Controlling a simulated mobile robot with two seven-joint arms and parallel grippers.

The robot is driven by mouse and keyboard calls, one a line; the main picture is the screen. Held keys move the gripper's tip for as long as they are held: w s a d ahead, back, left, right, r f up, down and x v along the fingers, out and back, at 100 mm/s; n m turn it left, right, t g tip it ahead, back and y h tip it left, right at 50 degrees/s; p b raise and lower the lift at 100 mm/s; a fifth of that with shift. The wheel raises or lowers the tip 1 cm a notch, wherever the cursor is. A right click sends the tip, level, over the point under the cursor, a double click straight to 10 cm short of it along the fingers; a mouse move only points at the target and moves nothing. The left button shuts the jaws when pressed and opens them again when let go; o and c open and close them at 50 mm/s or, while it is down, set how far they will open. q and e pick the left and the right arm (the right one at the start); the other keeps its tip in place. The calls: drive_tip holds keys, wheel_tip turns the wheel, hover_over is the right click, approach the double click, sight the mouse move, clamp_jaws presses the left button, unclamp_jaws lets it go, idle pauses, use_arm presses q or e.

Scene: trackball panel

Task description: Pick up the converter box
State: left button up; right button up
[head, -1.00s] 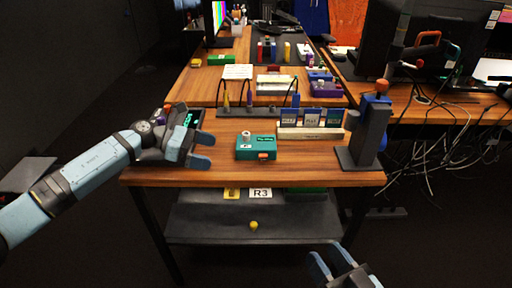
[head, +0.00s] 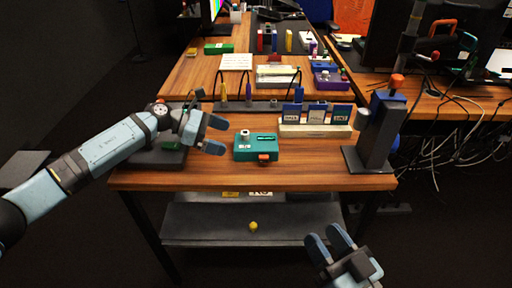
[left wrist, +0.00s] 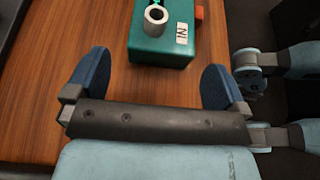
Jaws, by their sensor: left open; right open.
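The converter box is a teal box (head: 256,148) with an orange part at its front right and a white round connector on top. It stands on the near part of the wooden table. My left gripper (head: 219,137) is open just left of the box, above the table, apart from it. In the left wrist view the box (left wrist: 165,45) lies ahead, between and beyond the open fingertips (left wrist: 155,72), with a white "IN" label on it. My right gripper (head: 329,241) is open and empty, low in front of the table.
A grey stand with an orange top (head: 377,130) rises at the table's right edge. A rack of labelled cards (head: 315,128) and a dark strip with cables (head: 240,106) stand behind the box. A lower shelf (head: 210,222) holds a small yellow item (head: 253,225).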

sight(238, 141)
use_arm(q)
drive_tip(key=shift+x, duration=0.85)
drive_tip(key=shift+d+f, duration=0.3)
drive_tip(key=shift+d, duration=0.35)
drive_tip(key=b+x, duration=0.1)
drive_tip(key=x, duration=0.4)
drive_tip(key=shift+s+r+b, duration=0.15)
drive_tip(key=shift+b, duration=0.25)
use_arm(e)
drive_tip(key=shift+w+a+f+y, duration=0.15)
drive_tip(key=shift+a+f+y, duration=0.1)
drive_tip(key=shift+f+y, duration=0.1)
use_arm(q)
drive_tip(key=c, duration=0.6)
